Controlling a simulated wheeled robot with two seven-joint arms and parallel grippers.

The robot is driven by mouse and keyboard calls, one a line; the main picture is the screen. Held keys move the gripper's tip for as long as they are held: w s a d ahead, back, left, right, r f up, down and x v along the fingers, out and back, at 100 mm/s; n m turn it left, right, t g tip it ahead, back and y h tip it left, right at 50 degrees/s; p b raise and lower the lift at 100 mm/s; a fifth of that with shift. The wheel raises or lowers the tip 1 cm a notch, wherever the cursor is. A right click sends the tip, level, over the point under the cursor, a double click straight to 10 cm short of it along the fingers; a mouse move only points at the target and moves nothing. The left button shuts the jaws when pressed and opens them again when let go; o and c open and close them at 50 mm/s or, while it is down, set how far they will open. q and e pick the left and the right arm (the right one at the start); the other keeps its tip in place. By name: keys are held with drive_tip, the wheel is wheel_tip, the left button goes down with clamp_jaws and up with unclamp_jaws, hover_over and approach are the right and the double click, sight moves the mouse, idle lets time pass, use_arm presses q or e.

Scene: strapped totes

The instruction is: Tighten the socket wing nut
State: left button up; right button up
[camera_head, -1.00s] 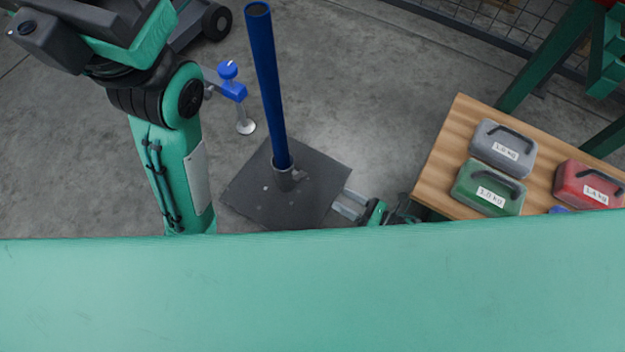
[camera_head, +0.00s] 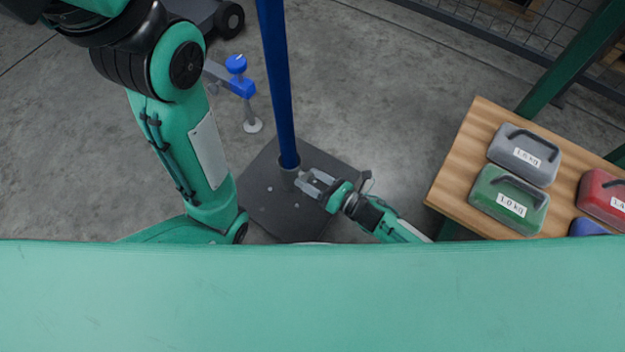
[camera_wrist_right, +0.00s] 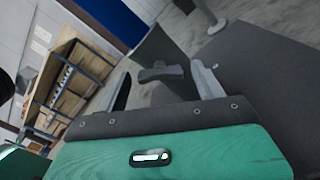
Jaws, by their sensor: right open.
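The blue pole (camera_head: 276,80) stands upright in a grey socket (camera_head: 289,170) on a dark square base plate (camera_head: 275,212). In the right wrist view, a dark wing nut (camera_wrist_right: 160,73) sticks out from the grey socket (camera_wrist_right: 158,45), with the blue pole (camera_wrist_right: 112,18) above. My right gripper (camera_head: 301,181) is open beside the socket. In the wrist view its two fingers lie on either side of the wing nut with gaps, apart from it. The nut is too small to make out in the head view. My left gripper is out of view.
A wooden table (camera_head: 452,180) at right holds grey (camera_head: 524,154), green (camera_head: 508,200) and red (camera_head: 606,197) weight cases. A blue-knobbed clamp with a foot (camera_head: 240,85) stands left of the pole. My left arm fills the upper left. Floor between pole and table is clear.

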drive_tip(key=c, duration=1)
drive_tip(key=shift+r+m, duration=0.1)
drive_tip(key=shift+m, duration=0.2)
